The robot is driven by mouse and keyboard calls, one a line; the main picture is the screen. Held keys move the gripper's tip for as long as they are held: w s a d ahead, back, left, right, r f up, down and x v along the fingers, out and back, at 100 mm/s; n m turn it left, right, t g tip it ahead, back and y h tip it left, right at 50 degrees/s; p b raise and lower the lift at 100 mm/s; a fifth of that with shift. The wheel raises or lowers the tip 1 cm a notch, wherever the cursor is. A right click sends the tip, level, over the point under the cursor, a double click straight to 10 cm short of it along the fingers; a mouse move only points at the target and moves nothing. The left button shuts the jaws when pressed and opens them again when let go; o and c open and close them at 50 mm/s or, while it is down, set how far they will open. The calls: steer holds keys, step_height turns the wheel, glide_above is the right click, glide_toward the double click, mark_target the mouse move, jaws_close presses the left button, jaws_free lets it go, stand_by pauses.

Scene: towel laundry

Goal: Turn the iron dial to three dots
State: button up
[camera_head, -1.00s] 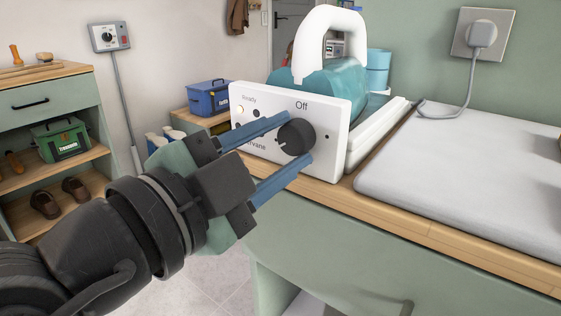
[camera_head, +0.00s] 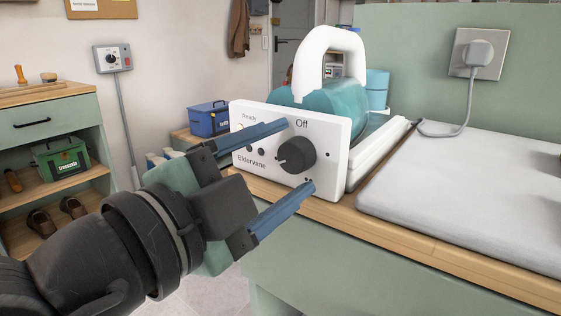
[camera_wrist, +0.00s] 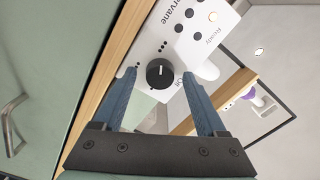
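The black round dial (camera_head: 295,154) sits on the white front panel (camera_head: 335,135) of the iron unit, with "Off" printed above it. Its white pointer line faces left in the head view. In the wrist view the dial (camera_wrist: 160,73) has its pointer facing up, toward a cluster of small dots that looks like three. My gripper (camera_head: 299,154) is open, one blue finger above the dial and one below it. Both fingers look apart from the dial in the wrist view.
The white iron handle (camera_head: 330,45) and teal body (camera_head: 335,98) stand behind the panel. A grey ironing pad (camera_head: 470,190) lies right on the wooden counter. A plug and cable (camera_head: 480,55) hang on the wall. A lit "Ready" lamp (camera_wrist: 213,16) shows on the panel.

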stand_by(0.4)
steer(key=p+v, duration=0.2)
steer(key=v, duration=1.1)
steer(key=shift+p, duration=0.35)
